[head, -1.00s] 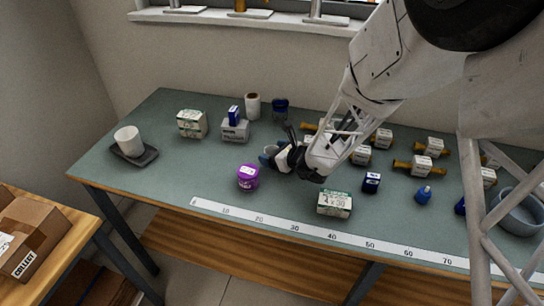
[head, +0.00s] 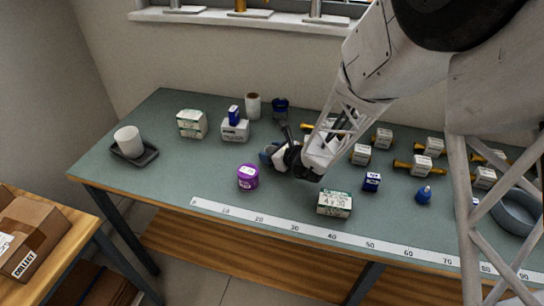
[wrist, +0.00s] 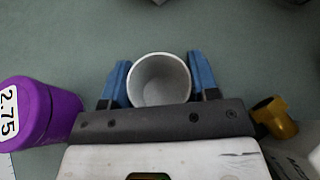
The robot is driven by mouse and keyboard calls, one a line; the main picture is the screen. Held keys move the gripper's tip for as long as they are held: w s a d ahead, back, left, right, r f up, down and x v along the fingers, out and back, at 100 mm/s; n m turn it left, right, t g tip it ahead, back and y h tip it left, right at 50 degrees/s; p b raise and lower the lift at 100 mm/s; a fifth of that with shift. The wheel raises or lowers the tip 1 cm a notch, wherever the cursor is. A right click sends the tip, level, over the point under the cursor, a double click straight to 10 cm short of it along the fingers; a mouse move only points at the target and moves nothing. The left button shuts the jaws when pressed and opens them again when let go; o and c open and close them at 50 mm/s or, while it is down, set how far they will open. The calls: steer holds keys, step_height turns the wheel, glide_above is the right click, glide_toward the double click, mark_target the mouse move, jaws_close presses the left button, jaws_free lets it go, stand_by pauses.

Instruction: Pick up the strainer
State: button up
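My gripper (wrist: 160,75) is low over the middle of the bench, with a blue finger on each side of a white, round, hollow cup-like piece (wrist: 160,84). The fingers are spread, with little or no gap to its sides; I cannot tell whether they touch it. The piece also shows in the head view (head: 279,156), partly hidden by my gripper (head: 274,154). I take this piece for the strainer, but no mesh or holes show. Its lower part is hidden by my gripper in the wrist view.
A purple tub (head: 248,177) stands close on the left. A green-and-white box (head: 334,203) is at the front right. Several brass fittings with white tags, one of them (head: 422,163), lie to the right. A white cup (head: 127,140) sits on a dark tray (head: 151,157) at far left.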

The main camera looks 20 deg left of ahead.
steer(key=c, duration=0.4)
steer(key=shift+o, duration=0.2)
steer(key=shift+r, duration=0.15)
steer(key=shift+r, duration=0.4)
step_height(320, 180, up, 3)
steer(key=shift+f, duration=0.15)
steer(key=s+d, duration=0.2)
steer(key=s, duration=0.2)
steer(key=s+d, duration=0.3)
steer(key=s, duration=0.2)
steer(key=s+d+r, duration=0.1)
steer(key=s+d, duration=0.2)
steer(key=s, duration=0.1)
steer(key=shift+s+d+r, duration=0.1)
steer(key=shift+s, duration=0.25)
